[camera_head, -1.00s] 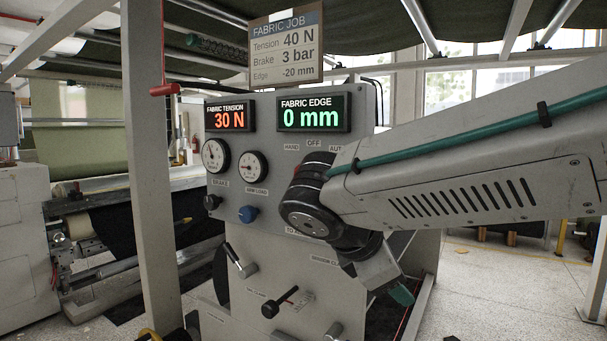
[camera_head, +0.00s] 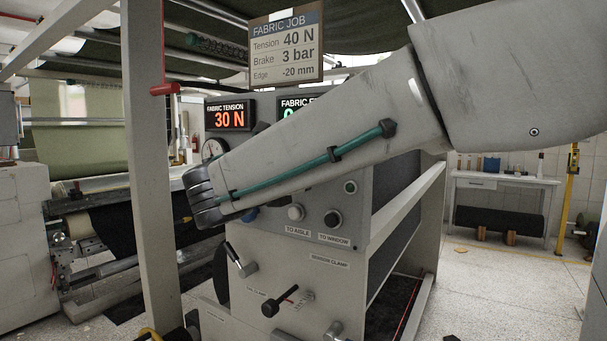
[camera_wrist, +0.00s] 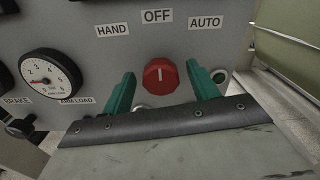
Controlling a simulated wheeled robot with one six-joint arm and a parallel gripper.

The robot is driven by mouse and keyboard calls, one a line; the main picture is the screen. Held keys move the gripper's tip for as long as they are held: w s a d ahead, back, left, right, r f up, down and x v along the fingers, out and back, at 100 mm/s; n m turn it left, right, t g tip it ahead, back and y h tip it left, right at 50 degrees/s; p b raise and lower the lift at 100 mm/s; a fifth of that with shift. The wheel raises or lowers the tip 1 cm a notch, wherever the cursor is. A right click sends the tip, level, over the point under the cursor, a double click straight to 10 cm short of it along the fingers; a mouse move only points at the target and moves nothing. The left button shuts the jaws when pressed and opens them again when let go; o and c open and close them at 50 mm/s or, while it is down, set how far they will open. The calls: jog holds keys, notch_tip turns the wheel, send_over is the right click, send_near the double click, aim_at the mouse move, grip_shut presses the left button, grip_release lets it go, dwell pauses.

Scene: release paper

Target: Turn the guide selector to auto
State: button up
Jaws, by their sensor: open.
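The guide selector is a red round knob (camera_wrist: 160,76) on the grey panel in the wrist view. Its white mark points up at the OFF label (camera_wrist: 157,16). The HAND label (camera_wrist: 112,29) is to its left and the AUTO label (camera_wrist: 205,22) to its right. My gripper (camera_wrist: 160,86) is open, with one green finger on each side of the knob and gaps between. I cannot tell how far the fingertips are from the panel. In the head view my arm hides the knob, its labels and the gripper.
The control panel carries the tension display (camera_head: 229,116), the partly hidden fabric edge display, a white button (camera_head: 296,212) and a black button (camera_head: 333,218). Clamp handles (camera_head: 240,262) stick out below. A job sign (camera_head: 286,48) hangs above. A pressure gauge (camera_wrist: 50,75) is left of the gripper.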

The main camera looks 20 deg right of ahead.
jog(key=shift+w+d, duration=0.25)
jog(key=shift+d, duration=0.15)
jog(key=c, duration=1)
